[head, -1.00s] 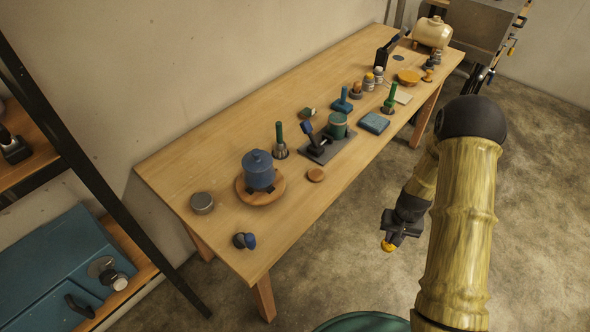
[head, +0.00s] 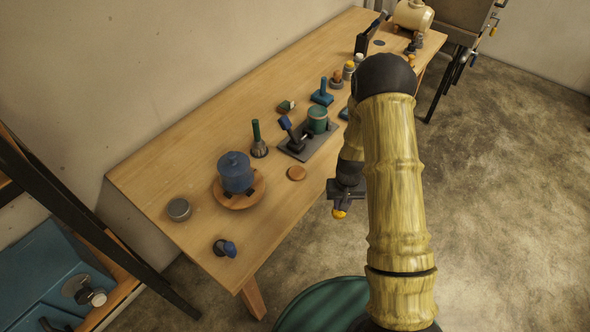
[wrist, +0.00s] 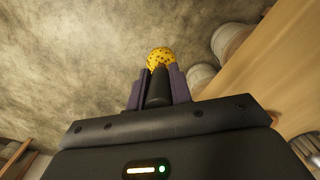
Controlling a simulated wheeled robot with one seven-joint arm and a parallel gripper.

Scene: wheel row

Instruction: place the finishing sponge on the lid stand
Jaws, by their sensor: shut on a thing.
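My gripper (head: 345,199) is beside the front edge of the workbench in the head view, its fingers pointing down. It is shut on the finishing sponge (head: 339,213), a small yellow piece. In the wrist view the sponge (wrist: 159,57) is yellow with dark speckles and sticks out beyond the fingertips (wrist: 158,78). I cannot tell for certain which piece is the lid stand.
The workbench (head: 150,172) also holds a grey tin (head: 178,209), a dark piece with a blue end (head: 225,248), a green-handled tool (head: 258,140) and a grey plate with a green cylinder (head: 318,120). My arm hides part of the bench's right side. Open floor lies at right.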

